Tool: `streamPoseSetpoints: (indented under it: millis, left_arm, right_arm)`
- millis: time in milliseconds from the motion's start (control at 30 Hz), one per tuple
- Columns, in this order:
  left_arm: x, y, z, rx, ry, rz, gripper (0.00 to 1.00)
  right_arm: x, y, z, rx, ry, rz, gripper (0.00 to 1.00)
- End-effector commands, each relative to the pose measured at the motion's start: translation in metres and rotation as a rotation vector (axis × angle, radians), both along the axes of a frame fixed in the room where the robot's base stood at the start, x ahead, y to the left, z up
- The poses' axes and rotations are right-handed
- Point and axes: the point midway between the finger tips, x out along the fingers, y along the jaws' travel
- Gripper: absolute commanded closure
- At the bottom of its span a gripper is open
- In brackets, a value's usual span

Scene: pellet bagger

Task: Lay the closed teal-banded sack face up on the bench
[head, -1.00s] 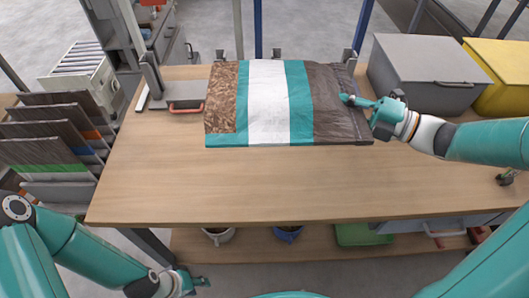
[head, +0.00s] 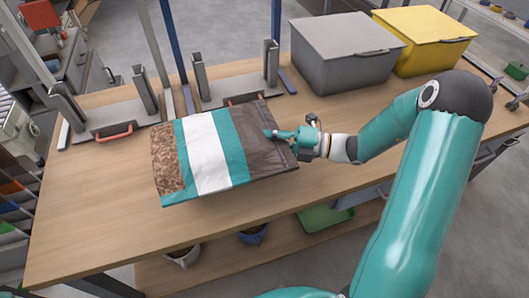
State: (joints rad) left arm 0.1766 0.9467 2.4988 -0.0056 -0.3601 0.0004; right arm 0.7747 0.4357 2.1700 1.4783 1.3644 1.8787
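The sack (head: 207,153) lies printed face up on the bench (head: 110,215), just in front of the metal brackets. Its face shows a pellet-brown end at left, a white panel between teal bands, and a dark brown end at right. My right gripper (head: 284,134) is at the sack's right end, with a finger reaching over the dark part. I cannot tell whether the fingers are closed on it. The underside of the sack is hidden. My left gripper is out of view.
Two upright metal brackets with red-handled bases (head: 118,130) (head: 240,88) stand behind the sack. A grey lidded bin (head: 345,75) and a yellow bin (head: 425,45) stand at the back right. The bench front is clear. A lower shelf holds pots and a green tray (head: 325,217).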

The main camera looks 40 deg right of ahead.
Motion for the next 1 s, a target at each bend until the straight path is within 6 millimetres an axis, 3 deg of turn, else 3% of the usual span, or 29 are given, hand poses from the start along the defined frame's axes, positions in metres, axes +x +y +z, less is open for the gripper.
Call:
streamPoseSetpoints:
  millis: [233, 500, 933, 967, 1000]
  left_arm:
    - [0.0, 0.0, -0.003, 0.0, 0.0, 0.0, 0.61]
    - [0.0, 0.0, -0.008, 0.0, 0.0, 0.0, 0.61]
    - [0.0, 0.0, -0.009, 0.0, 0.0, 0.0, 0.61]
    - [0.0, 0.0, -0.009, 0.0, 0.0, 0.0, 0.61]
    - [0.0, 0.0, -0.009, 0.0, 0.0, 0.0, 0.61]
  right_arm:
    - [0.0, -0.001, -0.013, 0.006, -0.003, -0.001, 1.0]
    - [0.0, -0.001, -0.045, 0.006, -0.003, -0.001, 1.0]
    - [0.0, -0.001, -0.051, 0.005, -0.005, -0.001, 1.0]
    - [0.0, -0.001, -0.053, -0.001, -0.001, -0.001, 0.85]
    - [0.0, -0.001, -0.053, -0.001, -0.001, -0.001, 0.78]
